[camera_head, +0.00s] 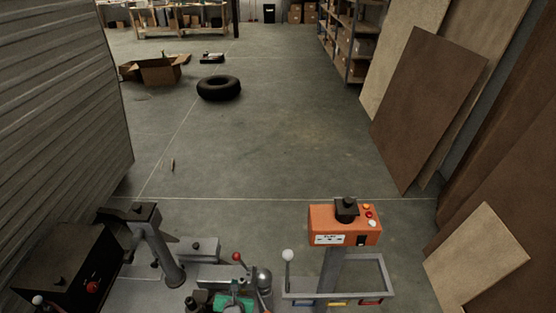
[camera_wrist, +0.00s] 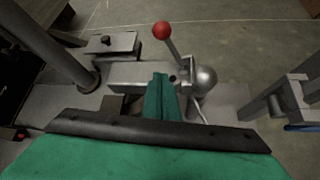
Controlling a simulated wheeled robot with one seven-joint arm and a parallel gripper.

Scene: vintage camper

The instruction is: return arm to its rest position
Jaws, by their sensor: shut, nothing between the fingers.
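My gripper (camera_wrist: 160,88) shows in the wrist view as green fingers held together beyond a black bar, with nothing between them. In the camera_head view a green part of my arm or gripper shows low at the bottom edge, partly cut off. The fingers hang low over grey metal parts, close to a lever with a red ball knob (camera_wrist: 162,30). I cannot tell whether these parts belong to my own body, or whether the fingers touch them. Most of my arm is out of view.
A black tyre (camera_head: 219,88) lies on the concrete floor, with an open cardboard box (camera_head: 155,71) behind it to the left. A ribbed metal wall (camera_head: 60,100) stands left. Brown boards (camera_head: 428,105) lean at the right, near shelving (camera_head: 352,45). The middle floor is mostly clear.

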